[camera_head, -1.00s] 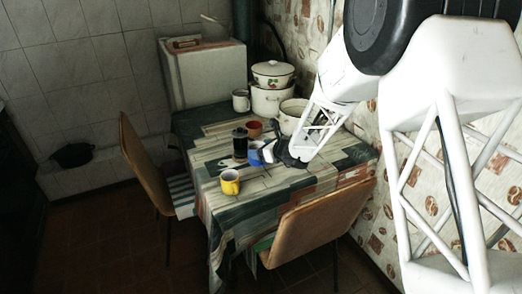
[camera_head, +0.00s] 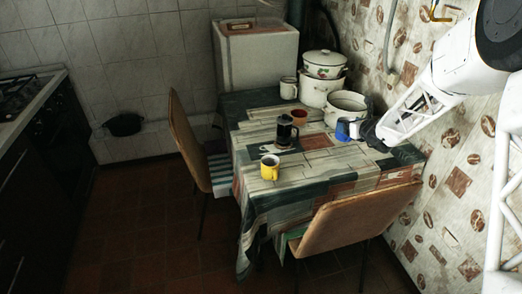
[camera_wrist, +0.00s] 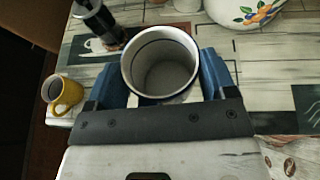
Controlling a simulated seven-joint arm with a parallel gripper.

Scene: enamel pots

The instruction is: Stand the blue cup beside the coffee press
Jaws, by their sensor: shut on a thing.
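The blue cup (camera_head: 343,132) is between the fingers of my gripper (camera_head: 356,130), near the right side of the table in the head view. In the wrist view my gripper (camera_wrist: 158,82) has one finger on each side of the cup (camera_wrist: 158,50), whose open, empty inside faces the camera. I cannot tell whether its base touches the table. The coffee press (camera_head: 284,131), dark with a glass body, stands upright on the table to the left of the cup, with a clear gap between them. The press also shows at the upper left of the wrist view (camera_wrist: 100,22).
A yellow mug (camera_head: 270,168) stands in front of the press. A brown-red bowl (camera_head: 299,116) is behind it, with a white mug (camera_head: 288,88) farther back. A white pot (camera_head: 346,104) stands close behind the cup, and stacked enamel pots (camera_head: 322,90) beyond. Chairs (camera_head: 354,218) flank the table.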

